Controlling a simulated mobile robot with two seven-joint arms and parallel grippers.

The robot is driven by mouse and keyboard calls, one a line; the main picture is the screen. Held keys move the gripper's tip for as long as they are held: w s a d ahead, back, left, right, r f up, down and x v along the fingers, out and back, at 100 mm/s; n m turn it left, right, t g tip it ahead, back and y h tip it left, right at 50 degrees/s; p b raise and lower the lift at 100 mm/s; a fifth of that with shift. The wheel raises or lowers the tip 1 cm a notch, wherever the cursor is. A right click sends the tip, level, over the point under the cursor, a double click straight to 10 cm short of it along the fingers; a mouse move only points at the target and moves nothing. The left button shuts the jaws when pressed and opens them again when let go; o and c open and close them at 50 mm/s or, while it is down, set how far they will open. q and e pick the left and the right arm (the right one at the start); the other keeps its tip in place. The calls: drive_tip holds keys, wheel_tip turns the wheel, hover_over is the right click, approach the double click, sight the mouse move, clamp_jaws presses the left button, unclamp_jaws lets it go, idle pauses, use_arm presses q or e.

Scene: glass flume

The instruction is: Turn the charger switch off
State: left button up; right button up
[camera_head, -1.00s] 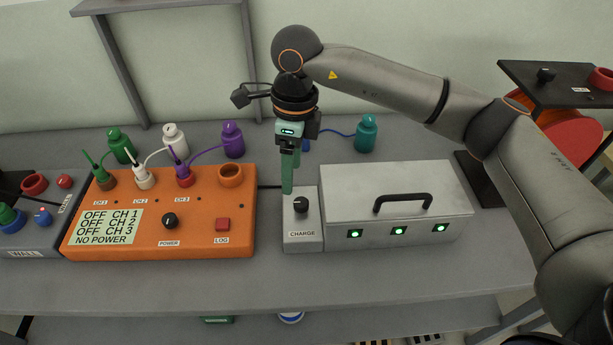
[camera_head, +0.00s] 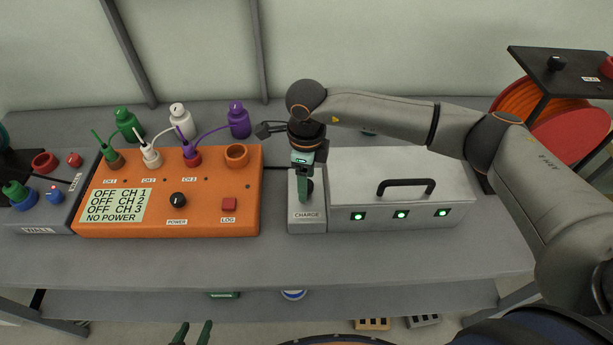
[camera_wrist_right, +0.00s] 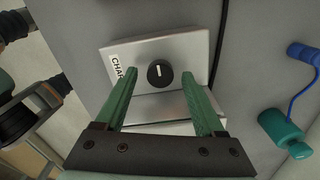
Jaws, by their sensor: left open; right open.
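The charger switch is a black round knob (camera_wrist_right: 160,74) with a white mark, on a small grey box labelled CHARGE (camera_head: 307,214). In the right wrist view the mark runs up and down the picture. My right gripper (camera_head: 305,194) points down over this box and hides the knob in the head view. In the right wrist view its green fingers (camera_wrist_right: 160,70) are open, one on each side of the knob; I cannot tell if they touch it. My left gripper (camera_head: 192,335) is open and empty at the bottom edge, in front of the table.
A grey metal case (camera_head: 400,200) with a black handle and three lit green lamps adjoins the switch box on the right. An orange logger (camera_head: 165,215) with a POWER knob and plugged cables stands to the left. The table front (camera_head: 270,265) is clear.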

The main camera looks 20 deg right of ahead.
drive_tip(key=shift+f, duration=0.1)
clamp_jaws()
idle(0.6)
